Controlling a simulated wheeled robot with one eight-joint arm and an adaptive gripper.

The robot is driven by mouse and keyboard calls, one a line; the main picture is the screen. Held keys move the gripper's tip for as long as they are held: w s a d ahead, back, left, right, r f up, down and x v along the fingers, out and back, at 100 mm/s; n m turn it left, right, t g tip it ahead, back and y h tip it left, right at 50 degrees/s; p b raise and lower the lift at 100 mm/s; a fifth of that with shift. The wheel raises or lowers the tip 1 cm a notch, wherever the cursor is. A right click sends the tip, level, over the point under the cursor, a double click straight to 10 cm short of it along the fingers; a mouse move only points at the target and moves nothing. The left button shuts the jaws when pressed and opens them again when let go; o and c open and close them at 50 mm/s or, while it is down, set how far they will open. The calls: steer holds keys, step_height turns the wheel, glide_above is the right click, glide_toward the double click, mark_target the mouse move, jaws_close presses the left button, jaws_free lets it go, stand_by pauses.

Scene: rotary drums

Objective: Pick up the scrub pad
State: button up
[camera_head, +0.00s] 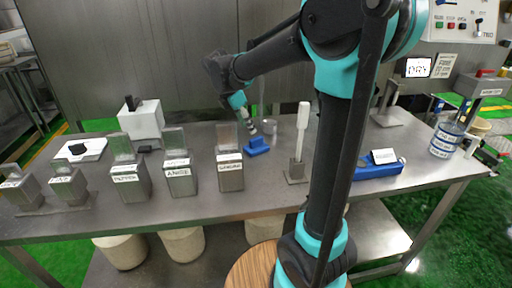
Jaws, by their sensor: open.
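A small blue block (258,147), which looks like the scrub pad, lies on the steel table behind the row of labelled metal boxes. My gripper (251,129) points down at it from above and behind, with its tips close to the block's top. The gripper is open. It is small in this view, and I cannot tell whether its fingers touch the block or stand around it.
Labelled metal boxes (180,180) line the steel table (215,207) at the front left. A white-handled tool (302,120) stands upright to the right of the block. A blue tray (380,171) and a labelled jar (446,139) are further right. A white box (142,120) stands back left.

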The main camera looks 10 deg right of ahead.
mark_target(255, 138)
steer(key=shift+d+x, duration=0.1)
steer(key=shift+x, duration=2.05)
steer(key=shift+d+x, duration=0.15)
steer(key=shift+x, duration=1.95)
jaws_close()
